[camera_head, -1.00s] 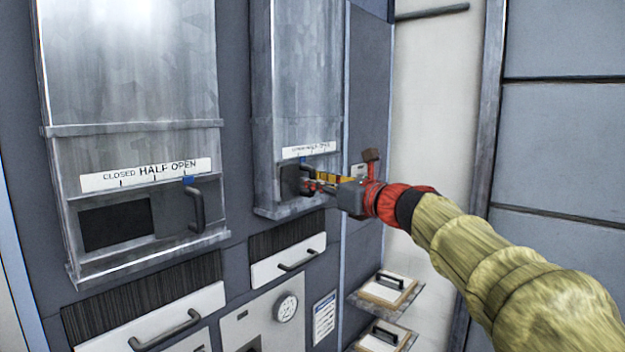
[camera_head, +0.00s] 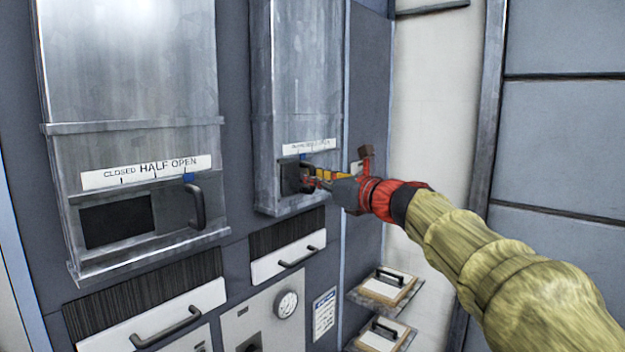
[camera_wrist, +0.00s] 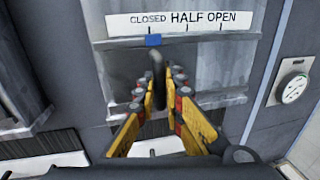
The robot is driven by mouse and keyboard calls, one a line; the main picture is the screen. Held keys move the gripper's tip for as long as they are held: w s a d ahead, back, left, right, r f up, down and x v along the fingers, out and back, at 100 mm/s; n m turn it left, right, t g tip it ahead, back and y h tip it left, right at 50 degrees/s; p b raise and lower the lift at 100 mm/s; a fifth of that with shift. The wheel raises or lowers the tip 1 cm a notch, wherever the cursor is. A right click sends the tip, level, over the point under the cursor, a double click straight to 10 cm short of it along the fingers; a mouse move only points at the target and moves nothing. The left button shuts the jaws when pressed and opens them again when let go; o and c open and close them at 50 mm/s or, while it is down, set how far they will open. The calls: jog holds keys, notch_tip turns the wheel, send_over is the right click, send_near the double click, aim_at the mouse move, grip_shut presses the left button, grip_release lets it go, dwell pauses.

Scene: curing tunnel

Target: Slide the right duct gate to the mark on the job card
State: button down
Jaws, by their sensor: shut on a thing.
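The right duct gate's black handle (camera_head: 305,178) is on the lower front of the right duct (camera_head: 300,80). My gripper (camera_head: 314,180) is shut on this handle, and the wrist view shows the handle (camera_wrist: 158,76) between the yellow fingers. A blue pointer (camera_wrist: 153,40) sits under the CLOSED end of the scale strip (camera_wrist: 185,22), left of the HALF and OPEN ticks. The fingers partly hide the gate plate. A white card (camera_head: 324,314) is on the panel below right; its text is too small to read, so I cannot tell if it is the job card.
The left duct (camera_head: 130,65) has its own handle (camera_head: 196,207) and a blue pointer (camera_head: 190,177) near OPEN. Drawers (camera_head: 288,257) and a dial (camera_head: 287,305) are below. Shelves with handled boards (camera_head: 388,288) project at lower right.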

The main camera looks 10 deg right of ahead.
dwell(0.4)
jog(key=w+d+p, duration=0.1)
jog(key=w+d, duration=0.3)
jog(key=d, duration=0.1)
jog(key=w+d+p, duration=0.1)
jog(key=d, duration=0.2)
jog(key=shift+w+r+p, duration=0.15)
jog(key=shift+w+p, duration=0.15)
jog(key=shift+w, duration=0.1)
jog(key=c, duration=2.3)
grip_release()
jog(key=shift+o, duration=0.4)
jog(key=shift+d, duration=0.2)
